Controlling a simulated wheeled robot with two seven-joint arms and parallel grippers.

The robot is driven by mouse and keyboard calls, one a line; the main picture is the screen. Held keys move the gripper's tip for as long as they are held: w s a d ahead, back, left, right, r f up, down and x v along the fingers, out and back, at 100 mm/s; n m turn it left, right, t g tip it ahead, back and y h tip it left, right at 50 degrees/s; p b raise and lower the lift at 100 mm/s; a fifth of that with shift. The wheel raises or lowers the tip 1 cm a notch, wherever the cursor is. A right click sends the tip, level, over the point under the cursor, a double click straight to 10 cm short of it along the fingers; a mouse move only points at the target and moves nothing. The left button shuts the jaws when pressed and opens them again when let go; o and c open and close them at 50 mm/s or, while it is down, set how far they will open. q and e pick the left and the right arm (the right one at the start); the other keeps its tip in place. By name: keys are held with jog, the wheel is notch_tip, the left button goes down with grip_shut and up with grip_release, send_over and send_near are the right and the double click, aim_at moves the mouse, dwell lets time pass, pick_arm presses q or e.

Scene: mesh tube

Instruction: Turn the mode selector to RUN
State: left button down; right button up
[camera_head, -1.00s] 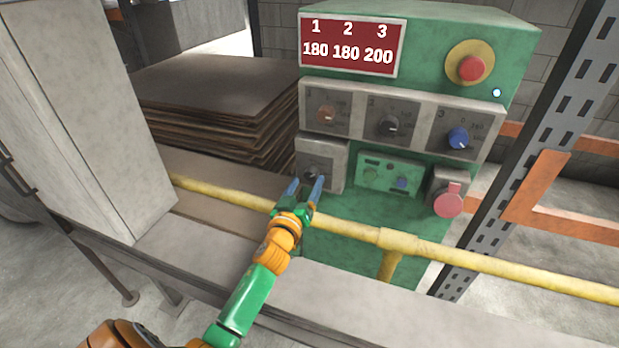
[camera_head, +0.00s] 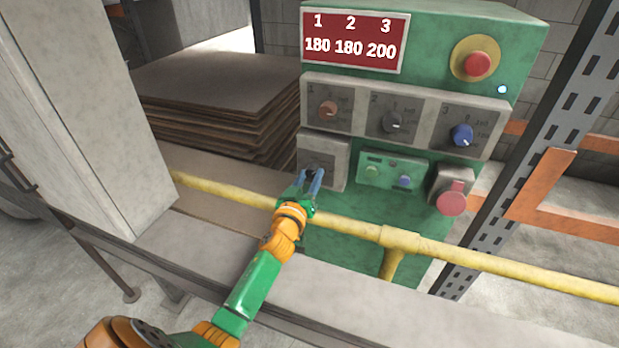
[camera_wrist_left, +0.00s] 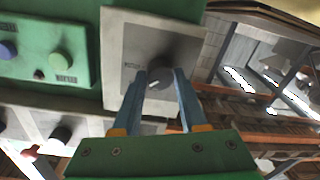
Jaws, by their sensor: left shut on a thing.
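The mode selector is a dark round knob (camera_wrist_left: 158,77) with a white pointer mark, on a square grey plate (camera_head: 336,154) at the lower left of the green control box. My left gripper (camera_head: 312,174) reaches over the yellow rail and is shut on the knob. In the left wrist view its blue fingers (camera_wrist_left: 160,88) stand on either side of the knob. The pointer aims toward the lower left in that view. The plate's lettering is too small to read, and the fingers mostly cover the knob in the head view. My right gripper is not in view.
The yellow rail (camera_head: 236,198) runs in front of the box. Three more knobs sit in a row above, with a red emergency button (camera_head: 477,65) at upper right. A small green button panel (camera_head: 392,171) and a red round switch (camera_head: 452,200) are to the right.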

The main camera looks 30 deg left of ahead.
pick_arm(q)
jog(key=m, duration=0.4)
jog(key=shift+b, duration=0.35)
jog(key=shift+m+t, duration=0.3)
jog(key=shift+m, duration=2.1)
jog(key=c, duration=0.7)
grip_release()
jog(key=shift+o, duration=1.3)
jog(key=shift+w+a, duration=0.1)
jog(key=shift+f, duration=0.1)
